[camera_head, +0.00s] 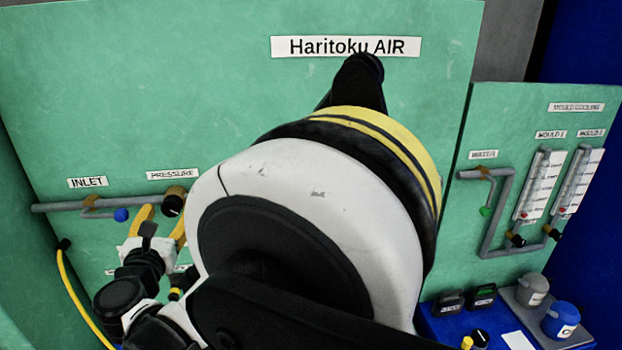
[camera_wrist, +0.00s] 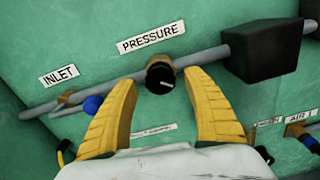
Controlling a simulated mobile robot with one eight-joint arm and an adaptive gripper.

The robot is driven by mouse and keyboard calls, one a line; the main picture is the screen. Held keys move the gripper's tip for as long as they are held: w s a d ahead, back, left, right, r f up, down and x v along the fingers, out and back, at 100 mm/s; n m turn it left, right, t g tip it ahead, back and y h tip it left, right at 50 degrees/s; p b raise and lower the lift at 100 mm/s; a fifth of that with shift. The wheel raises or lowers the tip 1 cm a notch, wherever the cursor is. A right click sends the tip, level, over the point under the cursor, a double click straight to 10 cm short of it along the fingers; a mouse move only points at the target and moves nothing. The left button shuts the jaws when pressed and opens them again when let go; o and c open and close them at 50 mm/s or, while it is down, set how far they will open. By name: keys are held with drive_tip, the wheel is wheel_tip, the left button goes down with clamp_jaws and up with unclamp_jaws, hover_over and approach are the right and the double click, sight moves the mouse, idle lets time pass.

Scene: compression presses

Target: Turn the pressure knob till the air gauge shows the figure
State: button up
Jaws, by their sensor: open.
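The pressure knob (camera_wrist: 160,78) is black with a white pointer mark and a brass collar, on the grey pipe under the PRESSURE label (camera_wrist: 151,37). It also shows in the head view (camera_head: 173,203), just above my fingers. My gripper (camera_wrist: 160,88) is open, with its yellow fingers on either side of the knob's lower part in the wrist view. I cannot tell whether they touch it. In the head view my gripper (camera_head: 162,222) is partly hidden by my arm. The air gauge is not visible in either view; my arm covers much of the panel.
A blue knob (camera_wrist: 92,104) sits left of my fingers, near the INLET label (camera_wrist: 60,75). A black box (camera_wrist: 263,50) sits on the pipe to the right. In the head view, the water panel (camera_head: 540,115) stands at right above a blue bench (camera_head: 440,328).

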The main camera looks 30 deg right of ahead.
drive_tip(key=shift+b+v, duration=0.3)
drive_tip(key=shift+v, duration=2.45)
drive_tip(key=v, duration=0.6)
drive_tip(key=s+d+f+m+g+b, duration=0.35)
drive_tip(key=d+f+m+b, duration=0.3)
drive_tip(key=d+f, duration=0.25)
drive_tip(key=s+d+f+m+g+b, duration=0.2)
drive_tip(key=d+f+m+g+b, duration=0.2)
drive_tip(key=d+f+m+b, duration=0.4)
drive_tip(key=s+d+f+m+g+y+b, duration=0.1)
drive_tip(key=s+d+f+m+y+b, duration=0.1)
drive_tip(key=s+f+m, duration=0.4)
drive_tip(key=s+d+f+m+g+y+b, duration=0.1)
drive_tip(key=s+f+m+y+b, duration=0.3)
drive_tip(key=m, duration=0.6)
drive_tip(key=s+d+f+b, duration=0.1)
drive_tip(key=s+f+b, duration=0.1)
drive_tip(key=s+f, duration=0.1)
drive_tip(key=shift+d+f, duration=0.15)
drive_tip(key=shift+f, duration=0.75)
drive_tip(key=shift+s, duration=0.1)
drive_tip(key=shift+c, duration=0.2)
